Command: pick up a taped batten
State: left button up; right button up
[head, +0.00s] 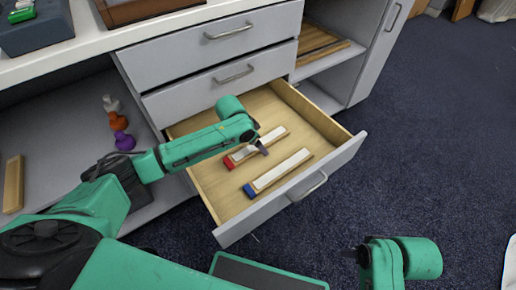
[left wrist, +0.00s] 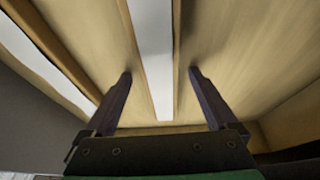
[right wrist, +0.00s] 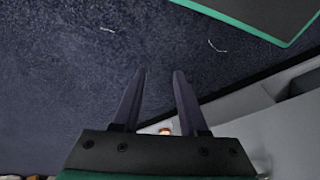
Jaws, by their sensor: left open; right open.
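Two pale battens lie side by side in the open drawer in the head view. One batten has a red taped end (head: 229,162) and the other a blue taped end (head: 249,190). My left gripper (head: 264,147) is over the red-ended batten (head: 268,139) and hides part of it. In the left wrist view its fingers (left wrist: 160,75) are open, one on each side of a white-topped batten (left wrist: 153,45). No coloured end shows there, and contact cannot be told. My right gripper (head: 347,253) is open and empty over the floor, also in the right wrist view (right wrist: 160,72).
The drawer (head: 334,160) has walls around the battens and a handle (head: 308,187) on its front. Shut drawers and a worktop (head: 110,35) are behind it. Small coloured pieces (head: 118,122) stand on the left shelf. Blue carpet (head: 430,130) is clear at right.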

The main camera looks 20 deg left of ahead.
pick_arm(q)
jog(key=shift+r, duration=0.15)
grip_shut()
